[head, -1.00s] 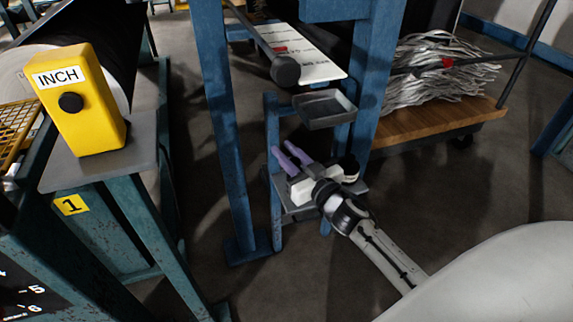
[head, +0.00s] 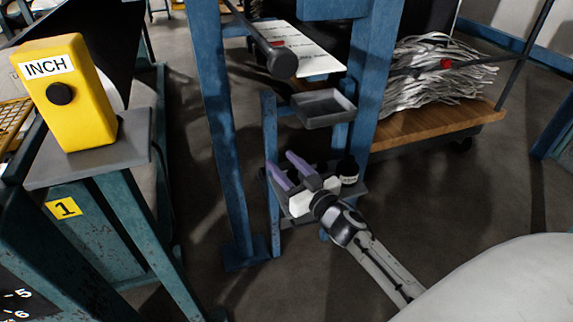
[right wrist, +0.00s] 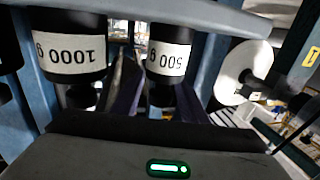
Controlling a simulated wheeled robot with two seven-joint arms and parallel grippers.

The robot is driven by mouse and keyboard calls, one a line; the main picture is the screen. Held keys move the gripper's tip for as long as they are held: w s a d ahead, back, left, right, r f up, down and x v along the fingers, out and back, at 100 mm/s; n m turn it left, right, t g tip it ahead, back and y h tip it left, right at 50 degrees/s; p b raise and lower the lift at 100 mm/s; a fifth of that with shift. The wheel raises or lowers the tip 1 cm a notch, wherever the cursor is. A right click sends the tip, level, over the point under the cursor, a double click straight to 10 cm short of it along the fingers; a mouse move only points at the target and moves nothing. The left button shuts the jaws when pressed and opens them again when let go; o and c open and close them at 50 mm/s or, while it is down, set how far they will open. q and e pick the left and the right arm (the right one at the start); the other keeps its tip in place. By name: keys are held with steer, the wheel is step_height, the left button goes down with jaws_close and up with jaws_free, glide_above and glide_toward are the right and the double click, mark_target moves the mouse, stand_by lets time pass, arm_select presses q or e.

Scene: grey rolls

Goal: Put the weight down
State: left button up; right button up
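My right gripper (head: 281,162) reaches in over the lower shelf (head: 352,188) of the blue stand, its two purple fingers spread apart. A black weight (head: 348,170) with a pale label stands upright on that shelf, to the right of the fingers and apart from them. In the right wrist view two black weights show with upside-down labels: the 1000 g weight (right wrist: 70,45) at left and the 500 g weight (right wrist: 168,50) beyond the finger gap. The fingers look clear of the 500 g weight; touch cannot be told. My left gripper is out of view.
A small grey tray (head: 324,108), empty, sits above the gripper on the blue stand. A dark rod with a round end (head: 282,62) juts out above it. A yellow INCH box (head: 65,95) stands on a bench at left. White strips (head: 435,80) lie on a wooden cart at right.

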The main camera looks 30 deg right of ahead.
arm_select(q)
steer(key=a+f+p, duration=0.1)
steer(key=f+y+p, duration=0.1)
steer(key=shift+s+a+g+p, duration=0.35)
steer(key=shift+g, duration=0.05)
arm_select(e)
steer(key=s, duration=1.2)
